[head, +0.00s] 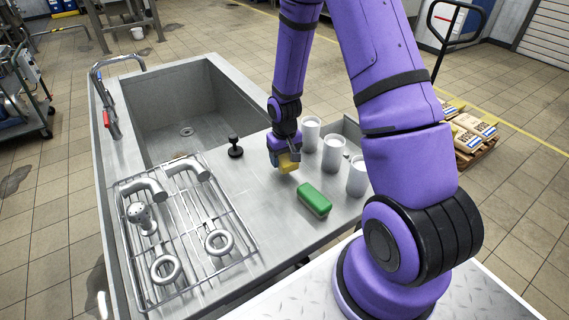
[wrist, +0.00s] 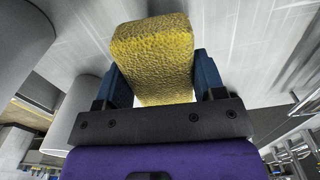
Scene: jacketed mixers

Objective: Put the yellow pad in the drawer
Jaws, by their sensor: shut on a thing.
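The yellow pad (head: 289,163) is in my gripper (head: 284,160), over the steel counter to the right of the sink. In the wrist view the rough yellow pad (wrist: 153,55) sits between the two blue fingers of my gripper (wrist: 163,80), which are shut on its sides. The head view does not clearly show whether the pad touches the counter. A grey open-topped metal compartment (head: 349,130), which looks like the open drawer, shows partly behind the white cups and my arm. Its inside is mostly hidden.
Several white cups (head: 333,153) stand in a row right of my gripper. A green pad (head: 314,200) lies in front. A black knobbed tool (head: 235,147) stands left, near the sink (head: 190,105). A wire rack (head: 180,235) with steel fittings fills the counter's left part.

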